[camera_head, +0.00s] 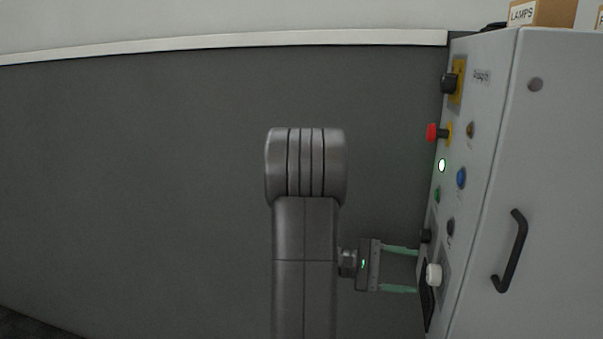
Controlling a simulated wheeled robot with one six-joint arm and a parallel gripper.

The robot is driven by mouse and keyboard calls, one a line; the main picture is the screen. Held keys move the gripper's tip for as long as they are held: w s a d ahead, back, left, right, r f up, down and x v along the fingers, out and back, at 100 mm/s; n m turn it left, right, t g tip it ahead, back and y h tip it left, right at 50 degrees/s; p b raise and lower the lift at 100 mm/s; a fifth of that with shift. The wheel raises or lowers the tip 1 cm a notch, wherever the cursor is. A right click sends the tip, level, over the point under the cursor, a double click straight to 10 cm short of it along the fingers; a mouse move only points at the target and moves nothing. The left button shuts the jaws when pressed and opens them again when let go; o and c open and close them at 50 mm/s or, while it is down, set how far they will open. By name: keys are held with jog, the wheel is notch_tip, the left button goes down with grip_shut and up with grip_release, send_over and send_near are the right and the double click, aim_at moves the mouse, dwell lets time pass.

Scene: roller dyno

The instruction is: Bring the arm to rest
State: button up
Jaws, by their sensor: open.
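My gripper (414,270) is in the head view at lower right of centre, pointing right at the control panel. Its two greenish fingers are apart, one above the other, with nothing seen between them. The fingertips are close to the panel face, near a white knob (434,275); I cannot tell whether they touch anything. My arm rises in the middle of the view, with its thick grey joint at the top.
A light grey cabinet (545,150) stands at right. Its panel carries a red button (432,133), a lit green lamp (442,165), a blue button (461,178) and a black rotary switch (449,83). A black handle (511,252) juts from its side. Space left of my arm looks clear before the dark wall (150,180).

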aim_at(427, 275)
jog(key=x, duration=0.4)
jog(key=shift+s+d, duration=0.1)
jog(key=shift+s, duration=0.05)
jog(key=shift+f+m, duration=0.25)
jog(key=shift+m, duration=0.25)
jog(key=shift+a+r+m+b, duration=0.1)
jog(key=shift+a+m+b, duration=0.1)
jog(key=shift+m+b, duration=0.65)
jog(key=m+b, duration=0.1)
jog(key=m, duration=0.4)
jog(key=shift+r+m, duration=0.1)
jog(key=shift+m, duration=0.15)
jog(key=m, duration=0.3)
jog(key=shift+r+m, duration=0.1)
jog(key=shift+m, duration=0.3)
jog(key=shift+m+p, duration=0.85)
jog(key=shift+m, duration=1.15)
